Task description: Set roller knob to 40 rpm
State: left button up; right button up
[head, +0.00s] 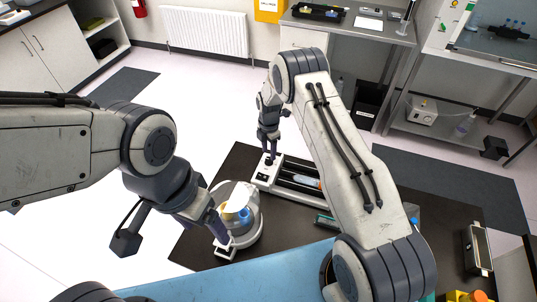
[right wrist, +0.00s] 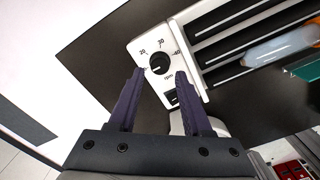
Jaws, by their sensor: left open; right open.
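The roller device (head: 262,181) is a white unit with dark rollers on the black table. Its control panel (right wrist: 143,49) shows in the right wrist view, with the marks 20, 30 and 40 and the word rpm. The black roller knob (right wrist: 159,63) sits among these marks; a small pale mark shows on its lower left side. My right gripper (right wrist: 159,73) is open, with one fingertip on each side of the knob; contact cannot be told. In the head view, my right gripper (head: 269,145) points down over the panel. My left gripper (head: 221,229) is open beside the round white device.
The round white device (head: 245,213) with a yellow and blue inside stands left of the roller unit. A tube (right wrist: 283,47) lies on the rollers. A teal object (right wrist: 303,70) is beside them. A switch (right wrist: 172,98) sits below the knob.

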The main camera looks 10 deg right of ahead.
aim_at(269, 159)
jog(key=shift+f+p, duration=0.5)
jog(key=shift+f, duration=1.5)
